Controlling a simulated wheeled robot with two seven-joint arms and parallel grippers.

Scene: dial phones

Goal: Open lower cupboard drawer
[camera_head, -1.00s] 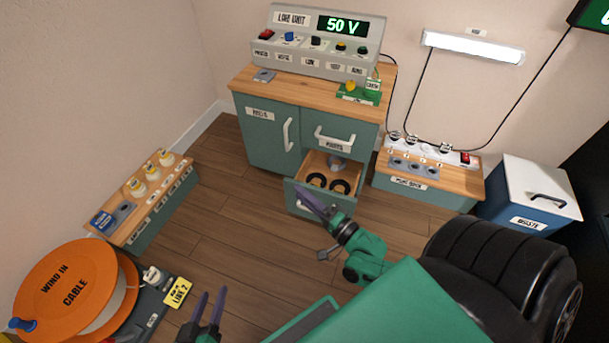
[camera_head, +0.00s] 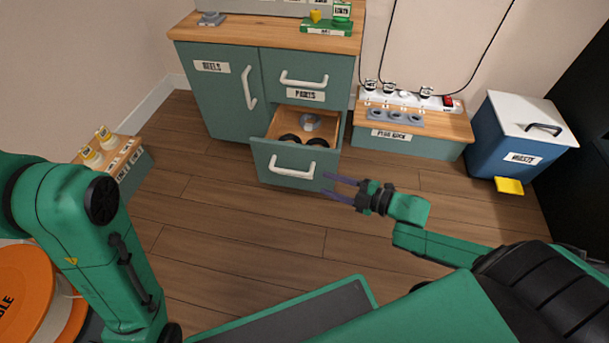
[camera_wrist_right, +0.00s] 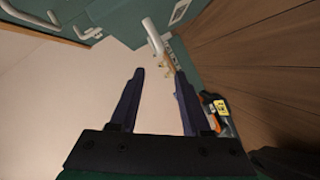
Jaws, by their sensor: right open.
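The green cupboard (camera_head: 221,115) stands at the back, with its lower drawer (camera_head: 264,160) pulled partly out. The drawer has a white handle (camera_head: 291,173) on its front and holds dark rings and a grey ring-like part (camera_head: 311,122). The upper drawer labelled PARTS (camera_head: 270,75) and the REELS door are shut. My right gripper (camera_head: 324,184) is open and empty, just right of the lower drawer's front, with its fingers pointing left. In the right wrist view its fingers (camera_wrist_right: 159,73) are apart, with a white handle (camera_wrist_right: 152,36) beyond them. My left arm shows, but its gripper is out of view.
A plug rack (camera_head: 440,148) stands right of the cupboard, and a blue waste bin (camera_head: 485,132) with a yellow pedal is farther right. A low unit with bottles (camera_head: 137,175) and an orange cable reel (camera_head: 20,290) are at left. The wooden floor before the drawer is clear.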

